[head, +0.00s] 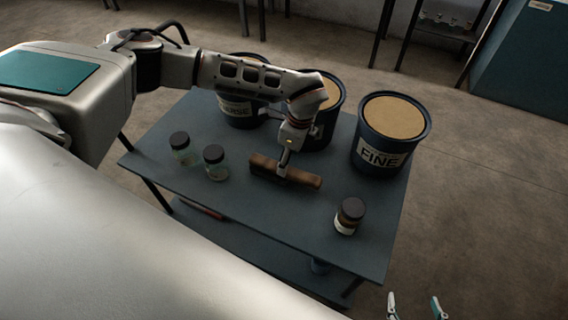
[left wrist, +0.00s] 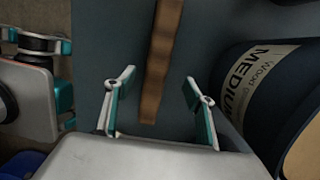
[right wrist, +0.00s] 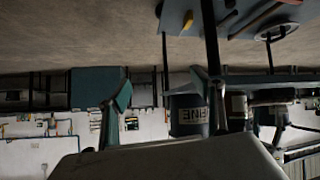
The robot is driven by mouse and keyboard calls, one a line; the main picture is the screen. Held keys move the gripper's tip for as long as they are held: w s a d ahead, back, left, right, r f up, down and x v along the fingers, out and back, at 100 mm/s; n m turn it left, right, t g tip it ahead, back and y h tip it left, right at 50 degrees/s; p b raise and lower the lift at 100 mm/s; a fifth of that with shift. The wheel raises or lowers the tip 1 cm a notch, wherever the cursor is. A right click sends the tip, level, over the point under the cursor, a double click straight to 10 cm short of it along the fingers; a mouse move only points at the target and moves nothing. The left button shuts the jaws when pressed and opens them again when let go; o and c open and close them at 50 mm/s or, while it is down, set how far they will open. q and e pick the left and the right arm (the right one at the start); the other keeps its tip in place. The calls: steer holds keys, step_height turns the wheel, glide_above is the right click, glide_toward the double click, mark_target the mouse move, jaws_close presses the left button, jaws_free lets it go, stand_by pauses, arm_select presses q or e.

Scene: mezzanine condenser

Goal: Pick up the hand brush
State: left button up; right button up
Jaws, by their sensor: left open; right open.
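The hand brush (head: 309,180) is a long brown wooden piece lying on the dark blue-grey table (head: 240,215). My left gripper (head: 284,166) is over its middle, pointing down. In the left wrist view the brush (left wrist: 161,60) runs lengthwise between the spread fingers of the left gripper (left wrist: 160,78), with a gap on each side. Whether the fingertips reach down beside it I cannot tell. My right gripper (head: 415,305) is open and empty at the bottom right, off the table; its fingers show in the right wrist view (right wrist: 165,95).
A bucket labelled FINE (head: 390,135) stands at the table's right, with two more buckets behind my left arm; the MEDIUM bucket (left wrist: 265,85) is close to the left gripper.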

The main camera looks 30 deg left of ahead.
arm_select(q)
steer(key=shift+s+a+f, duration=0.1)
steer(key=shift+s+f, duration=0.2)
steer(key=shift+f, duration=0.1)
step_height(320, 180, down, 2)
steer(key=shift+s+f, duration=0.1)
steer(key=f, duration=0.2)
steer(key=f+b, duration=0.1)
steer(key=shift+a+f, duration=0.2)
steer(key=shift+a, duration=0.05)
steer(key=shift+a+f, duration=0.1)
steer(key=shift+f, duration=0.25)
steer(key=shift+c, duration=0.3)
steer(key=c, duration=1.3)
arm_select(e)
steer(key=shift+s+d+f, duration=0.1)
steer(key=shift+s+f, duration=0.35)
steer(key=shift+s, duration=0.1)
